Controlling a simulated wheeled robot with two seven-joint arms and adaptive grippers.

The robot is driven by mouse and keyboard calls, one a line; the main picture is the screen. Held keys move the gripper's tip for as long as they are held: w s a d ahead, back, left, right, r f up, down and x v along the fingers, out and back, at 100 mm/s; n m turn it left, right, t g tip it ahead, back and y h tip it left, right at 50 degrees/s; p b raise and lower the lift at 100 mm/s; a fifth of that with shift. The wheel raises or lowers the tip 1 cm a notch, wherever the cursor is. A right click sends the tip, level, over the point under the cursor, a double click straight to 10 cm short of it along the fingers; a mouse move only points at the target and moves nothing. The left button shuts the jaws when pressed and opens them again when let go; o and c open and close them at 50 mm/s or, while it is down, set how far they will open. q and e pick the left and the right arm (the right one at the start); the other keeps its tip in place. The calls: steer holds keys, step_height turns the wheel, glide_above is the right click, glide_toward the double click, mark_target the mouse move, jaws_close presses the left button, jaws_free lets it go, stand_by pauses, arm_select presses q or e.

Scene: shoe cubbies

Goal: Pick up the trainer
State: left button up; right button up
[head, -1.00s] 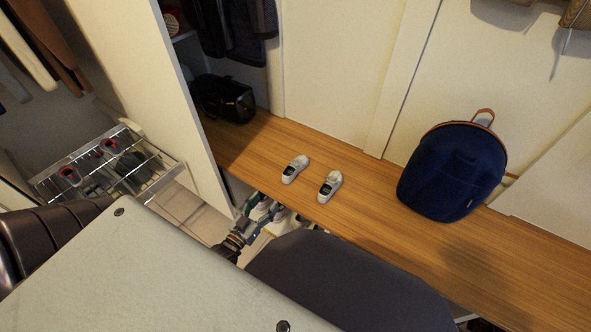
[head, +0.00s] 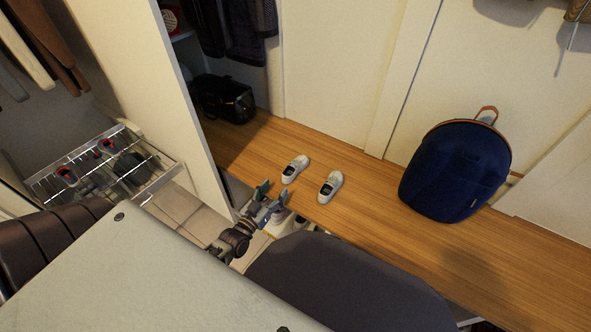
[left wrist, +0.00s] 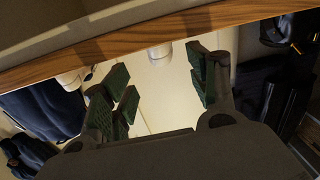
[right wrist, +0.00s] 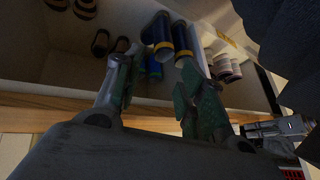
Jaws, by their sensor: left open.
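Two pale trainers with dark openings stand side by side on the wooden bench: the left trainer (head: 295,168) and the right trainer (head: 330,187). My left gripper (head: 270,195) is open and empty at the bench's front edge, just short of the left trainer. In the left wrist view, a pale shoe end (left wrist: 160,53) shows beyond the gap between the open fingers (left wrist: 160,85), by the bench edge. Another pale shoe end (left wrist: 72,78) is to its left. My right gripper (right wrist: 157,88) is open and empty, seen only in the right wrist view, facing shelved shoes.
A navy backpack (head: 455,170) stands on the bench (head: 390,220) at the right, and a black bag (head: 223,98) at the back left. A white panel (head: 165,110) rises left of the bench. Blue shoes (right wrist: 163,38) and brown sandals (right wrist: 100,43) sit in the cubbies.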

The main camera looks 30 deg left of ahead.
mark_target(284, 177)
arm_select(q)
steer(key=shift+w, duration=1.05)
arm_select(e)
steer(key=shift+s+a+f, duration=0.1)
steer(key=shift+s+f, duration=0.1)
steer(key=shift+f, duration=0.85)
arm_select(q)
steer(key=shift+w+b, duration=0.1)
steer(key=shift+b, duration=0.2)
arm_select(e)
steer(key=shift+w+r, duration=0.15)
arm_select(q)
steer(key=shift+w, duration=0.15)
steer(key=shift+w+r+b, duration=0.1)
steer(key=shift+w+b, duration=0.4)
steer(key=shift+w, duration=0.05)
steer(key=shift+w+r+b, duration=0.1)
steer(key=shift+w+b, duration=0.25)
steer(key=shift+w, duration=0.3)
steer(key=shift+w+b, duration=0.45)
steer(key=shift+w, duration=0.65)
arm_select(e)
steer(key=f, duration=0.3)
steer(key=shift+a+t+y, duration=0.3)
